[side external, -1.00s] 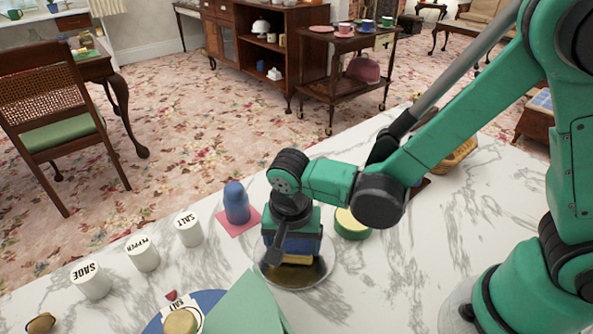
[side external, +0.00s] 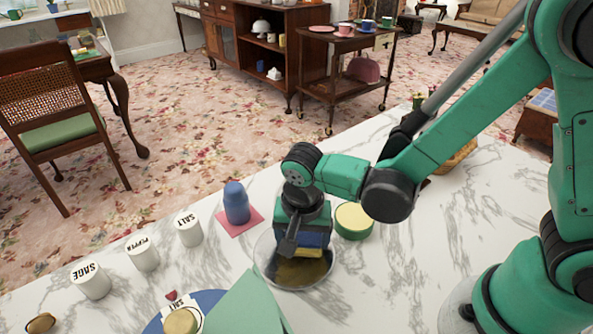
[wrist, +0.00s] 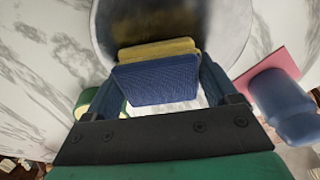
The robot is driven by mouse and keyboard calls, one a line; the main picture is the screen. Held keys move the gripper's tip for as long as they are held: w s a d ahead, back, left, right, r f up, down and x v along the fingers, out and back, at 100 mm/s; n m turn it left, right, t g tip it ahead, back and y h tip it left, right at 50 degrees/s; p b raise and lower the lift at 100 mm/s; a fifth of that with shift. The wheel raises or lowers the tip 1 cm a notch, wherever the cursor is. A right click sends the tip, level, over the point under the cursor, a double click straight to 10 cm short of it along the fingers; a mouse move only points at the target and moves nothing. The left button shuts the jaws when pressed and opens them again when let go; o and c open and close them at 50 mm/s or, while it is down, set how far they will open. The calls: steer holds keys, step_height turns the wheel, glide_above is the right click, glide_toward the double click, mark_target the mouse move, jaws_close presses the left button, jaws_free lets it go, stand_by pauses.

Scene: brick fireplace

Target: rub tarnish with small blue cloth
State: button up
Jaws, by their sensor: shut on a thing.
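My gripper (side external: 303,243) is shut on the small blue cloth (wrist: 155,82), a thick ribbed blue pad with a yellow layer (wrist: 160,48) beyond it. Both also show between the fingers in the side view, low over a round silvery dish (side external: 266,273). A dark brownish tarnish patch (side external: 299,274) covers part of the dish in front of the pad. The pad appears to lie at or just above the dish surface; whether it touches cannot be told. The gripper hides the far part of the dish.
A blue bottle (side external: 236,204) on a pink square stands left of the dish. A green tin (side external: 354,221) is close on the right. Salt (side external: 188,229), pepper (side external: 142,253) and sage (side external: 91,280) jars stand left. A green sheet (side external: 247,308) lies in front. Marble right is clear.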

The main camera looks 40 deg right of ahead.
steer(key=shift+d, duration=0.5)
steer(key=shift+d+f, duration=0.15)
steer(key=shift+d, duration=0.6)
steer(key=shift+r, duration=4.2)
steer(key=w+d+r, duration=0.3)
steer(key=w+r, duration=0.7)
steer(key=w, duration=0.3)
steer(key=f, duration=1.8)
steer(key=shift+s+a+f, duration=0.1)
steer(key=shift+a+f, duration=0.1)
steer(key=shift+f, duration=0.15)
